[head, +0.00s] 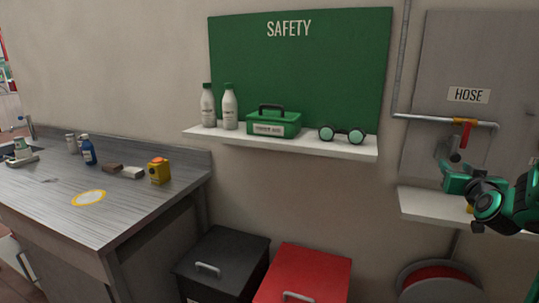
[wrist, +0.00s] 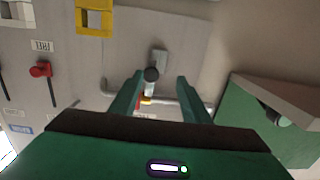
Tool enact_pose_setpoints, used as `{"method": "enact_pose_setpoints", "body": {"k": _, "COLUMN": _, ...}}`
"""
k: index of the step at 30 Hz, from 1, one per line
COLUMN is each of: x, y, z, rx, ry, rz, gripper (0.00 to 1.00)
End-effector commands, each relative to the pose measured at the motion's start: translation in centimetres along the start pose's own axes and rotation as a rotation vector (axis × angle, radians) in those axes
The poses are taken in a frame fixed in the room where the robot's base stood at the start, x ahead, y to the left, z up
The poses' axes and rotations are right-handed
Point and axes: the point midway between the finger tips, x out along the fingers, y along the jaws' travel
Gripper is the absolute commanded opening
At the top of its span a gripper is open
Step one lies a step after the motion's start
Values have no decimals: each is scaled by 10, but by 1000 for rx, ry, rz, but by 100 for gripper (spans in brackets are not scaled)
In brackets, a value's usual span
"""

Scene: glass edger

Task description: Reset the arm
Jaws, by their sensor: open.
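My gripper (head: 446,166) is at the right of the head view, just below a wall pipe valve with a red lever (head: 466,131). In the wrist view my gripper (wrist: 158,78) has two green fingers spread apart with nothing held between them. A grey spout with a dark end (wrist: 151,74) shows beyond the gap between the fingers. Part of the valve's yellow and red fitting (wrist: 147,100) also shows there. Whether a finger touches the spout or valve cannot be told.
A grey panel labelled HOSE (head: 468,95) is behind the valve. A white ledge (head: 418,204) and red hose reel (head: 440,284) are below. The SAFETY shelf (head: 285,143) holds bottles, a green box and goggles. A red knob (wrist: 40,70) and yellow frame (wrist: 94,30) show in the wrist view.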

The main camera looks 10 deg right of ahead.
Motion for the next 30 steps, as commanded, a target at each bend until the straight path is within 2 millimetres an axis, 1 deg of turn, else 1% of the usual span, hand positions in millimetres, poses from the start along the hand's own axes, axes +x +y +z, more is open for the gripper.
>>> {"method": "enact_pose_setpoints", "body": {"k": 1, "x": -3, "y": -9, "z": 6, "rx": -6, "ry": -38, "rz": -22, "gripper": 43}}
{"method": "enact_pose_setpoints", "body": {"k": 2, "x": -6, "y": -14, "z": 11, "rx": -10, "ry": -69, "rz": -34, "gripper": 43}}
{"method": "enact_pose_setpoints", "body": {"k": 5, "x": -20, "y": -32, "z": 34, "rx": -23, "ry": -204, "rz": -80, "gripper": 43}}
{"method": "enact_pose_setpoints", "body": {"k": 7, "x": -34, "y": -43, "z": 53, "rx": -31, "ry": -309, "rz": -106, "gripper": 43}}
{"method": "enact_pose_setpoints", "body": {"k": 11, "x": -69, "y": -54, "z": 85, "rx": -41, "ry": -507, "rz": -131, "gripper": 43}}
{"method": "enact_pose_setpoints", "body": {"k": 14, "x": -101, "y": -58, "z": 107, "rx": -42, "ry": -660, "rz": -133, "gripper": 43}}
{"method": "enact_pose_setpoints", "body": {"k": 15, "x": -116, "y": -59, "z": 116, "rx": -42, "ry": -722, "rz": -131, "gripper": 43}}
{"method": "enact_pose_setpoints", "body": {"k": 17, "x": -139, "y": -59, "z": 126, "rx": -37, "ry": -812, "rz": -124, "gripper": 43}}
{"method": "enact_pose_setpoints", "body": {"k": 18, "x": -155, "y": -58, "z": 134, "rx": -33, "ry": -874, "rz": -116, "gripper": 43}}
{"method": "enact_pose_setpoints", "body": {"k": 20, "x": -180, "y": -56, "z": 142, "rx": -26, "ry": -964, "rz": -102, "gripper": 43}}
{"method": "enact_pose_setpoints", "body": {"k": 21, "x": -197, "y": -55, "z": 147, "rx": -18, "ry": -1024, "rz": -90, "gripper": 43}}
{"method": "enact_pose_setpoints", "body": {"k": 23, "x": -225, "y": -52, "z": 153, "rx": -6, "ry": -1115, "rz": -70, "gripper": 43}}
{"method": "enact_pose_setpoints", "body": {"k": 24, "x": -243, "y": -51, "z": 156, "rx": 3, "ry": -1172, "rz": -56, "gripper": 43}}
{"method": "enact_pose_setpoints", "body": {"k": 26, "x": -269, "y": -48, "z": 160, "rx": 18, "ry": -1256, "rz": -32, "gripper": 43}}
{"method": "enact_pose_setpoints", "body": {"k": 27, "x": -286, "y": -47, "z": 162, "rx": 27, "ry": -1307, "rz": -17, "gripper": 43}}
{"method": "enact_pose_setpoints", "body": {"k": 30, "x": -321, "y": -44, "z": 163, "rx": 51, "ry": -1414, "rz": 17, "gripper": 43}}
